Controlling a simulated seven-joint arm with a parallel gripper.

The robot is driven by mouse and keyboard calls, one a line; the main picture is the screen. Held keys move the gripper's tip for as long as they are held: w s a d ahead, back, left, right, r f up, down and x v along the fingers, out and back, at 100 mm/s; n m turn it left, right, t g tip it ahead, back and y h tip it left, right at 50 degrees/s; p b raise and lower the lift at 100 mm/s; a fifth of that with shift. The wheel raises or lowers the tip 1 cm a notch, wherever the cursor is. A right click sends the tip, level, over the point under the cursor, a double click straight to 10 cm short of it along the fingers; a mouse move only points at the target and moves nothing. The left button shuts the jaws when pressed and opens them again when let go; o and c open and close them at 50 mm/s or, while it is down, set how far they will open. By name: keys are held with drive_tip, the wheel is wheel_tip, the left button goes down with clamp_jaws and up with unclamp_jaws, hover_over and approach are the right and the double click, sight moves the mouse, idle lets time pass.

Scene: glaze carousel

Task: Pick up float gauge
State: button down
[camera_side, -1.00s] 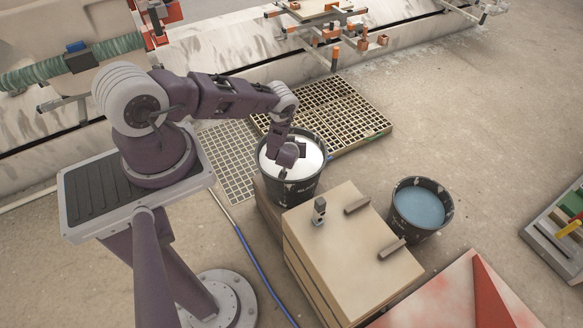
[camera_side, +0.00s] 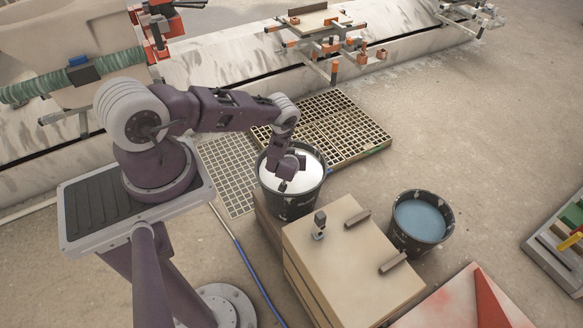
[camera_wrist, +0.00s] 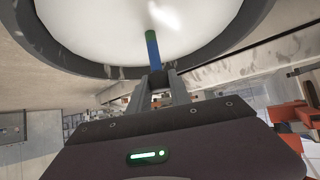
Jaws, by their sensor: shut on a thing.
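The float gauge (camera_wrist: 152,46) is a thin rod, green at one end and blue nearer my fingers. In the wrist view it stands against the white liquid in a dark bucket (camera_wrist: 252,22). My gripper (camera_wrist: 156,76) is shut on its blue end. In the side view my gripper (camera_side: 289,170) is low over the same dark bucket (camera_side: 292,207). The gauge is too small to make out there, and its far end is lost against the white. I cannot tell whether it touches the liquid.
A wooden box (camera_side: 350,262) stands in front of the bucket, with a small dark device (camera_side: 320,226) and two bars on top. A bucket of blue liquid (camera_side: 420,220) is to the right. A floor grating (camera_side: 340,125) lies behind. Open floor (camera_side: 480,110) shows at the right.

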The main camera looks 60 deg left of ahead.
wheel_tip(320, 180, up, 10)
drive_tip(key=shift+f, duration=0.25)
drive_tip(key=shift+r, duration=2)
drive_tip(key=shift+r, duration=0.95)
